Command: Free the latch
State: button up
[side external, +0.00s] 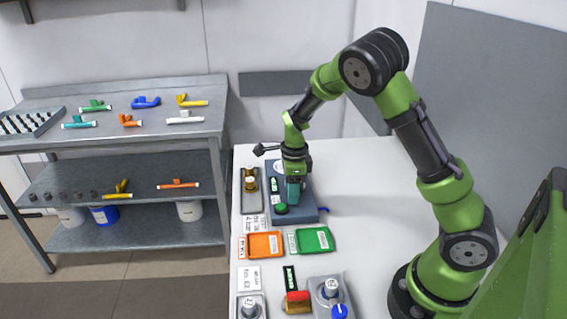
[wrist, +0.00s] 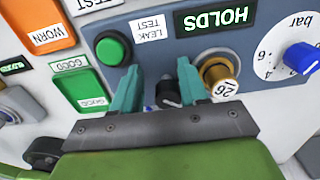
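My gripper (side external: 292,192) points down over the blue-grey test box (side external: 308,215) on the white bench. In the wrist view my gripper (wrist: 160,75) has its two teal fingers spread apart. A small black knob or latch (wrist: 168,93) shows in the gap between them; I cannot tell whether either finger touches it. A brass cylinder labelled 26 (wrist: 219,76) sits in the box just right of the right finger. A green button (wrist: 113,47) lies left of the fingers. Nothing is marked as the latch by a label. The side view hides the black part behind my gripper.
The box carries a dark HOLDS display (wrist: 215,18) and a bar dial with a blue knob (wrist: 301,57). An orange WORN tray (side external: 261,245) and a green GOOD tray (side external: 313,240) lie in front. A steel shelf (side external: 110,140) with coloured parts stands at left. The bench's right side is clear.

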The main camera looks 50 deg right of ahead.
jog(key=shift+s+d+r, duration=0.15)
jog(key=shift+d+r, duration=0.1)
jog(key=shift+r, duration=0.75)
jog(key=shift+s+d+r, duration=0.1)
jog(key=shift+d+r, duration=0.2)
jog(key=shift+r, duration=0.65)
jog(key=shift+s+d+r, duration=0.15)
jog(key=shift+d+r, duration=0.1)
jog(key=shift+r, duration=0.75)
notch_tip(320, 180, up, 4)
jog(key=shift+f, duration=1.45)
jog(key=shift+f, duration=3.5)
jog(key=shift+a+f, duration=0.1)
jog(key=shift+f, duration=0.05)
